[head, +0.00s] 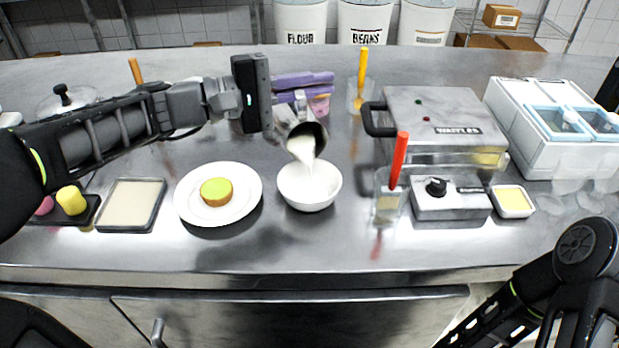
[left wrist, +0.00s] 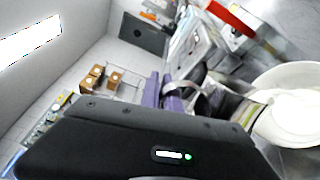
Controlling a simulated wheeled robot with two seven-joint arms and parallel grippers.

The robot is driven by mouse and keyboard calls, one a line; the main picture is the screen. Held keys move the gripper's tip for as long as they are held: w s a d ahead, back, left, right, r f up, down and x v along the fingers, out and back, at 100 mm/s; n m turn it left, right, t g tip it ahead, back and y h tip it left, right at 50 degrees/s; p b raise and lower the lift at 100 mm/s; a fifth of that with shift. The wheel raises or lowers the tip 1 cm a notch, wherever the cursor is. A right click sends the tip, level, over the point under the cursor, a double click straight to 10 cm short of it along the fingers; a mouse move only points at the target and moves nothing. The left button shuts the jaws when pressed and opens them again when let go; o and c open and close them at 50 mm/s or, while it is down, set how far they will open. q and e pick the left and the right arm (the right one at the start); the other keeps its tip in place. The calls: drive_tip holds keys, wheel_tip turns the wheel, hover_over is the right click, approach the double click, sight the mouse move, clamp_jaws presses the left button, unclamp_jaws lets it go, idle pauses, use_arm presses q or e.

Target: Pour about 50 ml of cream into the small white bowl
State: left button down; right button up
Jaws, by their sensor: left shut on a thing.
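The small white bowl (head: 309,196) stands upright on the steel counter with white cream in it. My left gripper (head: 305,92), with purple fingers, is shut on a metal jug (head: 306,130) above the bowl. The jug is tipped with its mouth towards the bowl, and a white stream of cream (head: 304,150) runs from it into the bowl. The left wrist view also shows the purple fingers (left wrist: 166,95), the tilted jug (left wrist: 228,106) and the bowl (left wrist: 268,122) with cream inside. Only links of my right arm show at the lower right; its gripper is out of view.
A white plate (head: 184,198) with a green-topped cake (head: 216,191) stands left of the bowl. A clear container (head: 389,203) with a red-handled tool (head: 399,160) and the waffle maker (head: 440,125) stand to the right. The counter (head: 300,245) in front of the bowl is clear.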

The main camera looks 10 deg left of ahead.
use_arm(q)
drive_tip(key=shift+s+d+r+m+b, duration=0.25)
drive_tip(key=shift+s+m+b, duration=0.15)
drive_tip(key=shift+b, duration=0.45)
idle(0.8)
drive_tip(key=w+a+r+n+p, duration=0.1)
drive_tip(key=w+n+p, duration=0.1)
drive_tip(key=p, duration=0.4)
drive_tip(key=shift+a+r+p, duration=0.1)
drive_tip(key=shift+r+p, duration=0.1)
drive_tip(key=shift+p, duration=0.15)
drive_tip(key=shift+w+a+f+n, duration=0.15)
drive_tip(key=shift+w+f+n, duration=0.1)
drive_tip(key=shift+f, duration=0.1)
drive_tip(key=shift+w+a+f+n, duration=0.1)
drive_tip(key=shift+a+f+n, duration=0.05)
drive_tip(key=shift+f+n, duration=0.15)
drive_tip(key=shift+f, duration=0.35)
drive_tip(key=shift+w+a+f+n, duration=0.2)
drive_tip(key=shift+w+n, duration=0.1)
drive_tip(key=shift+n, duration=0.15)
drive_tip(key=shift+w+a+r+n+p, duration=0.1)
drive_tip(key=shift+w+a+n+p, duration=0.3)
drive_tip(key=shift+p, duration=0.6)
drive_tip(key=shift+w+d+n, duration=0.1)
drive_tip(key=shift+n, duration=0.3)
